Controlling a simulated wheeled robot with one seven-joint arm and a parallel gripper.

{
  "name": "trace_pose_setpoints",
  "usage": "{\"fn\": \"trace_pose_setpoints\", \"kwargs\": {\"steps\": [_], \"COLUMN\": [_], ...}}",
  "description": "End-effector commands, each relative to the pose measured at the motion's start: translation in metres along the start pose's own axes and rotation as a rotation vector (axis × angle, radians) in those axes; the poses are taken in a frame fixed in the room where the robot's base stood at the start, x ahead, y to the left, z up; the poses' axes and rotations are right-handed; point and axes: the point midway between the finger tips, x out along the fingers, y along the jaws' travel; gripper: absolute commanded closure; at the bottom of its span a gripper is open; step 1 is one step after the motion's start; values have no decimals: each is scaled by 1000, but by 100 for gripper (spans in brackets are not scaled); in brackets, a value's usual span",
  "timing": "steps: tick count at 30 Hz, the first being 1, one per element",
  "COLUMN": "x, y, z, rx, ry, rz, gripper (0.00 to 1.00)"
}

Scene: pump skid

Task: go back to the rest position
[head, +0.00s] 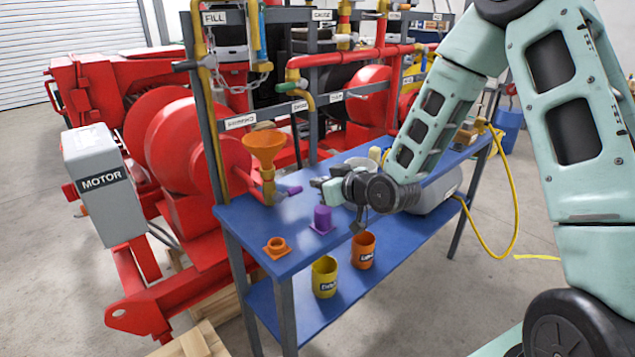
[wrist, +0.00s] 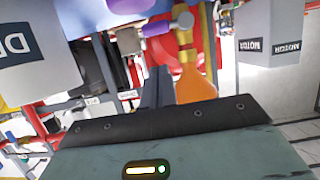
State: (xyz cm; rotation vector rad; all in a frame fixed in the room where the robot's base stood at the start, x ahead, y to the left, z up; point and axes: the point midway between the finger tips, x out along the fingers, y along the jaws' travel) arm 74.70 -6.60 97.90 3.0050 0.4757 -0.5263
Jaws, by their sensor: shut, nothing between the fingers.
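My gripper (head: 328,187) hangs just above the blue bench (head: 213,211) in the head view. Its fingers point left, toward the orange funnel (head: 264,143) and the purple-handled valve below it. In the wrist view my gripper (wrist: 157,75) shows its dark fingers together with nothing between them. The orange funnel also shows in the wrist view (wrist: 196,86), upside down and right beside the fingers in the picture. A purple block (head: 322,217) stands on the bench below and near my gripper.
An orange fitting (head: 276,247) sits at the bench's near left corner. A yellow cup (head: 324,277) and an orange cup (head: 362,250) stand on the lower shelf. The red pump skid (head: 170,150) and its pipe frame rise behind the bench. A yellow hose (head: 515,215) hangs at right.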

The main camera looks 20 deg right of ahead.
Motion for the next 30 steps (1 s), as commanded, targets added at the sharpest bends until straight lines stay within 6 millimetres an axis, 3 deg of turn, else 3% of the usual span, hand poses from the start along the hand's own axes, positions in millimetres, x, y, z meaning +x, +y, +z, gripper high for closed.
{"fn": "trace_pose_setpoints", "kwargs": {"steps": [11,14,17,23,27,30], "x": [0,-3,-14,-74,-139,-190], "y": [-2,-24,-62,-145,-189,-211], "z": [0,0,3,21,34,43], "rx": [-2,-20,-54,-132,-184,-216], "ry": [-4,-67,-192,-525,-750,-899], "rz": [-3,-38,-95,-191,-230,-245], "gripper": [100,100,100,100,100,100]}}
